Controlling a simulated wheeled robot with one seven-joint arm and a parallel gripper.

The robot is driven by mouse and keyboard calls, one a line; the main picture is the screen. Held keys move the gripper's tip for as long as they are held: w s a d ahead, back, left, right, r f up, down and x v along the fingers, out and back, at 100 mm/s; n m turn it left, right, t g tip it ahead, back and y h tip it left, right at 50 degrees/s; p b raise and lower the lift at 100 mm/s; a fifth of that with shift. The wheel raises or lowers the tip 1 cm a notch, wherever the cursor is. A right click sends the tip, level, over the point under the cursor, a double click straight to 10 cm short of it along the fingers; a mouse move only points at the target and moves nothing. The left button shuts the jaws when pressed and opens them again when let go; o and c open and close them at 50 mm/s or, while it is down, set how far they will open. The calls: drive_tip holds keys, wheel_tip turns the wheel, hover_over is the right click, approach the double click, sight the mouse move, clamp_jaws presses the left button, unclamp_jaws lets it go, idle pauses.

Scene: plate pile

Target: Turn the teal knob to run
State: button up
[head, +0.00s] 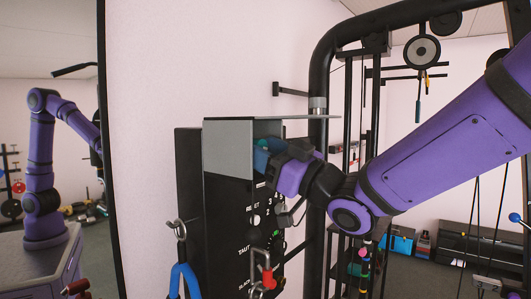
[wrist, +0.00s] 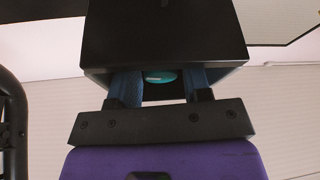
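The teal knob (wrist: 160,77) shows in the wrist view between my two blue fingers, partly covered by a dark hood above it. In the head view my gripper (head: 262,156) reaches in under the grey hood (head: 228,150) at the top of the black control panel (head: 222,220). The knob, its pointer and the run mark are hidden there by the hood and my gripper.
Below the hood the panel carries white lettering, small knobs and a red-handled part (head: 268,277). A blue hook-hung loop (head: 184,280) hangs at the front left. A black post (head: 318,150) stands right behind the panel. A mirror (head: 50,150) is at the left.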

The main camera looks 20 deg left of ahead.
drive_tip(key=v, duration=1.1)
drive_tip(key=shift+a, duration=0.1)
wheel_tip(320, 180, up, 5)
drive_tip(key=a+m+h, duration=0.1)
drive_tip(key=m+h, duration=0.4)
drive_tip(key=x, duration=1)
drive_tip(key=shift+s+a, duration=0.1)
drive_tip(key=shift+a, duration=0.4)
